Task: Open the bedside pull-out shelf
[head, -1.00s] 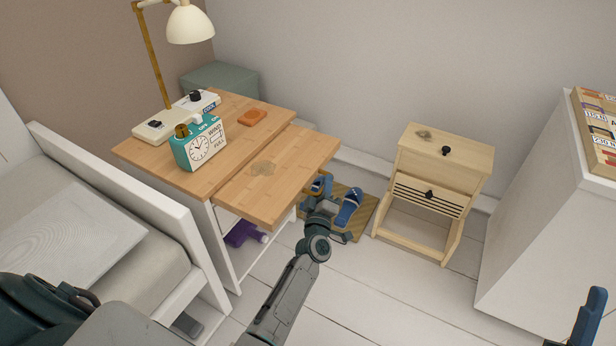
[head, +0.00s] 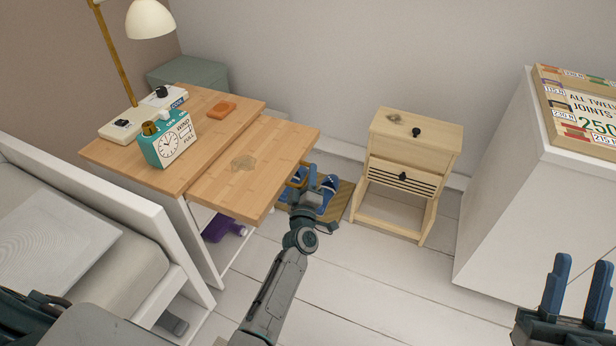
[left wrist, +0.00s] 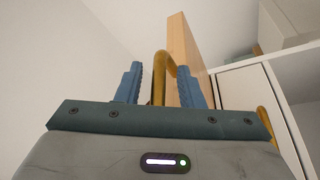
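The bedside pull-out shelf (head: 215,195) is a light wood board standing well out from the bedside table (head: 215,108) in the head view. A brass handle (left wrist: 160,68) is on its front edge. My left gripper (head: 301,180) is at that front edge. In the left wrist view, the two blue fingers of this gripper (left wrist: 160,82) stand apart with the handle between them, and a gap shows beside the left finger. The shelf board (left wrist: 184,60) rises behind the handle there. My right gripper (head: 582,262) is open and empty at the lower right of the head view.
A teal clock (head: 168,143), lamp (head: 150,18) and orange coaster (head: 221,109) stand on the table. Blue slippers (head: 327,190) lie on a mat below my left gripper. A small wooden cabinet (head: 416,135) stands to the right. The bed (head: 120,195) is at left.

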